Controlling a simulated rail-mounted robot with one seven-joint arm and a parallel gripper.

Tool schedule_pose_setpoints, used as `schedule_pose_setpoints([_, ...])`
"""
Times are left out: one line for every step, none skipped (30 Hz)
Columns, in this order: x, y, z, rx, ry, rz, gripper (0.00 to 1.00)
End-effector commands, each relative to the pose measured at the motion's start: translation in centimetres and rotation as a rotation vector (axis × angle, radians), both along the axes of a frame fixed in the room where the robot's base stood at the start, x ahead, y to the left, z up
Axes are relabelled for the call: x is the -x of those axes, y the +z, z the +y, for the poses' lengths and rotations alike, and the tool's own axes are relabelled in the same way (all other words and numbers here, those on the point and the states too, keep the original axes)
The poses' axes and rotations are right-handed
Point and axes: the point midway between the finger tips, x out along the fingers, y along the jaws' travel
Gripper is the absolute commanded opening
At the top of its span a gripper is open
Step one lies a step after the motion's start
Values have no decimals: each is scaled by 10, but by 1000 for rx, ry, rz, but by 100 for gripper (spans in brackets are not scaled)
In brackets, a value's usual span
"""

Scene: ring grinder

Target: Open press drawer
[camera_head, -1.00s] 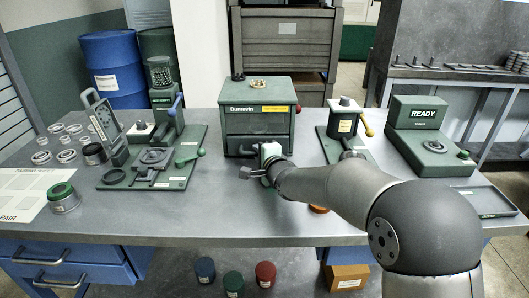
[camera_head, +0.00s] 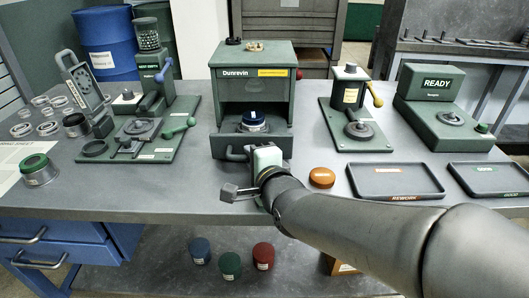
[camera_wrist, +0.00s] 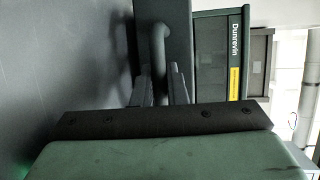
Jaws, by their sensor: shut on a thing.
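The green press (camera_head: 254,85) labelled Dunrevin stands at the back middle of the bench. Its drawer (camera_head: 222,145) is pulled out toward me, and a round part with a blue top (camera_head: 254,121) sits in it. My gripper (camera_head: 264,160) is at the drawer's front. In the wrist view, the fingers of my gripper (camera_wrist: 161,85) are shut on the grey bar handle (camera_wrist: 160,45), one on each side. The press also shows in the wrist view (camera_wrist: 222,60). In the head view my gripper hides part of the handle and drawer front.
An orange puck (camera_head: 321,177) lies right of my gripper. The rework tray (camera_head: 395,195) and good tray (camera_head: 500,185) are further right. A green fixture (camera_head: 145,150) stands left, a lever tool (camera_head: 350,115) right. Bare bench lies left of my gripper.

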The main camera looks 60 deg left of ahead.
Motion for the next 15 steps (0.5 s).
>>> schedule_pose_setpoints([0, 0, -1, 1, -1, 0, 0])
schedule_pose_setpoints([0, 0, -1, 1, -1, 0, 0])
schedule_pose_setpoints([0, 0, 0, 1, -1, 0, 0])
schedule_pose_setpoints([0, 0, 0, 1, -1, 1, 0])
schedule_pose_setpoints([0, 0, -1, 1, -1, 1, 0])
schedule_pose_setpoints([0, 0, 0, 1, -1, 1, 0])
schedule_pose_setpoints([0, 0, 0, 1, -1, 1, 0])
schedule_pose_setpoints([0, 0, 0, 1, -1, 1, 0])
schedule_pose_setpoints([0, 0, 0, 1, -1, 1, 15])
schedule_pose_setpoints([0, 0, 0, 1, -1, 1, 21])
schedule_pose_setpoints([0, 0, 0, 0, -1, 1, 21])
schedule_pose_setpoints([0, 0, 0, 0, -1, 1, 21])
schedule_pose_setpoints([0, 0, 0, 0, -1, 1, 21])
schedule_pose_setpoints([0, 0, 0, 0, -1, 1, 21])
schedule_pose_setpoints([0, 0, 0, 0, -1, 1, 21])
